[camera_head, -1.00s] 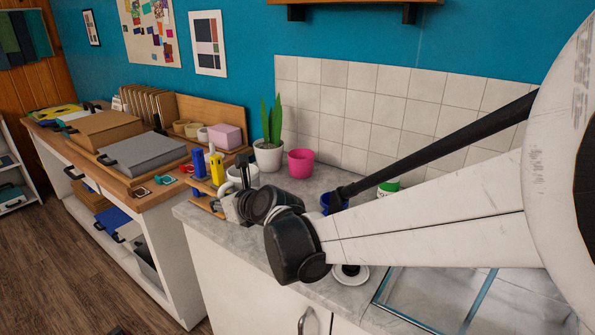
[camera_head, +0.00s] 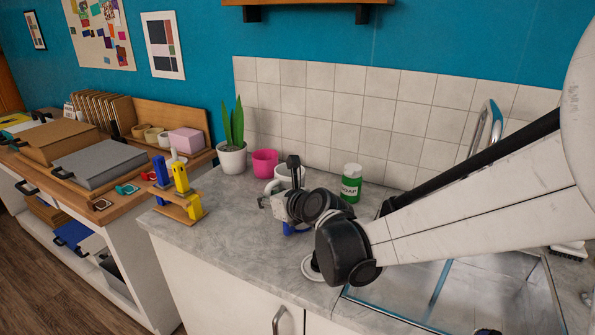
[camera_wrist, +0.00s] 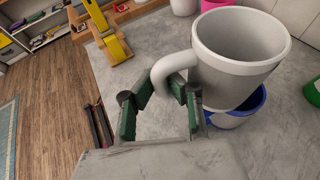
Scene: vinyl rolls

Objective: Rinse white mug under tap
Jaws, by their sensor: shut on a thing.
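The white mug (camera_head: 280,175) is in my gripper (camera_head: 283,195), above the grey marble counter. In the wrist view, the white mug (camera_wrist: 238,62) is upright with its rim up, and my gripper (camera_wrist: 172,86) is shut on its handle. The mug's inside looks empty from here. A silver tap (camera_head: 486,128) rises at the back right in the head view, partly behind my arm. The mug is well to the left of the tap. The sink (camera_head: 395,285) is at lower right, partly covered by my arm.
A blue cup (camera_wrist: 236,119) is just below the white mug. A pink pot (camera_head: 265,162) and potted plant (camera_head: 232,157) stand behind at left. The counter left of my gripper has bare room.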

